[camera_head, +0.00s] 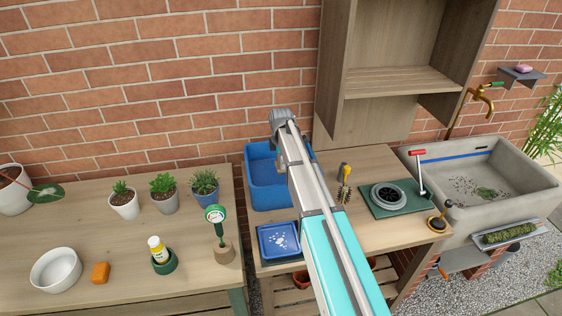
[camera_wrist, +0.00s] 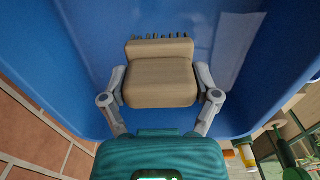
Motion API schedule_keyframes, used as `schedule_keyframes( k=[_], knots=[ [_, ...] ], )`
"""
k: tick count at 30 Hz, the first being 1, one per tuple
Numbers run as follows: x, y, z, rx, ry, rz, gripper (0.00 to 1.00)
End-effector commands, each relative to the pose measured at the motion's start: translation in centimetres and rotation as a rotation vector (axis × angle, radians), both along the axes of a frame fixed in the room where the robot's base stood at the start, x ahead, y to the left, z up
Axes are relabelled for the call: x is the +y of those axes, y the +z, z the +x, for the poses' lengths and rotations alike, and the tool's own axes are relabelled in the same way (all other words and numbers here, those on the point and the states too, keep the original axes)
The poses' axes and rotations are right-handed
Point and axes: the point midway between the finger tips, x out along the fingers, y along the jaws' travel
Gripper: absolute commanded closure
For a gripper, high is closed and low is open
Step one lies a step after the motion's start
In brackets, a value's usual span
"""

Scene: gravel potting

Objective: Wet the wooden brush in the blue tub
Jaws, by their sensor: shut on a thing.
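The wooden brush (camera_wrist: 160,82) shows in the wrist view as a pale wooden block with a row of dark bristles along its far edge. My gripper (camera_wrist: 161,76) is shut on it, one finger on each side of the block. The brush is over or inside the blue tub (camera_wrist: 85,45), whose blue walls fill most of that view. In the head view the blue tub (camera_head: 249,172) stands at the back left of the right-hand bench. My arm covers its right part and hides the gripper and brush there. I cannot tell whether the bristles touch water.
A small blue tray (camera_head: 262,247) lies in front of the tub. A dial gauge (camera_head: 215,214) stands to its left on the other bench. A round brush (camera_head: 344,184) and a green board (camera_head: 372,208) are right of my arm. The brick wall is close behind.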

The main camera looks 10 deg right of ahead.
Motion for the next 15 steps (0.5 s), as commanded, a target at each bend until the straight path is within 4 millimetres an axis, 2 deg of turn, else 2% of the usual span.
schedule_keyframes(
  k=[9,15],
  knots=[
    [0.02,0.06,0.00,0.000,0.000,0.000,0.59],
    [0.02,0.86,0.00,0.000,0.000,0.000,0.59]
  ],
)
